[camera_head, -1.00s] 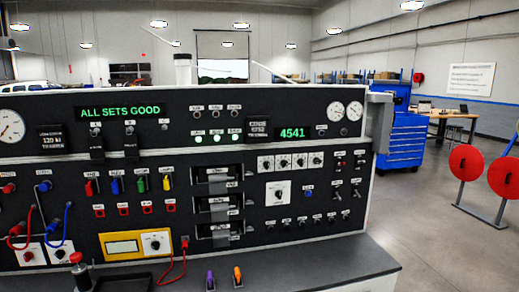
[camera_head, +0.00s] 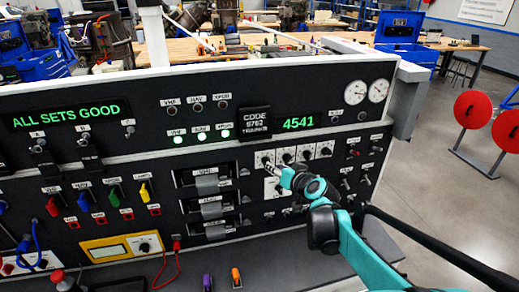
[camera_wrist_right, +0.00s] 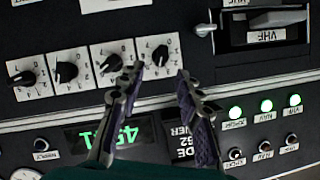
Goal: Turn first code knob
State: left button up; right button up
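A row of several white code knob plates with black knobs sits below the green "4541" display (camera_head: 298,123) in the head view. My right gripper (camera_head: 268,164) is at the leftmost plate and partly covers that area. In the right wrist view the panel is upside down, and the first code knob (camera_wrist_right: 160,55) is the rightmost of the row. My right gripper (camera_wrist_right: 160,72) is open there, its two fingertips on either side of and just short of this knob. Nothing is between the fingers. Contact cannot be told. My left gripper is not in view.
More code knobs (camera_wrist_right: 112,61) stand close beside the first one. A drawer-like slot unit (camera_head: 208,180) is to the left of the row. Three lit green lamps (camera_head: 200,136) and a code plate (camera_head: 255,122) are above. A desk ledge (camera_head: 270,270) runs below.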

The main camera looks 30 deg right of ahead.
jog(key=b+x, duration=0.1)
jog(key=x, duration=0.6)
jog(key=shift+a, duration=0.1)
jog(key=shift+c, duration=0.2)
grip_shut()
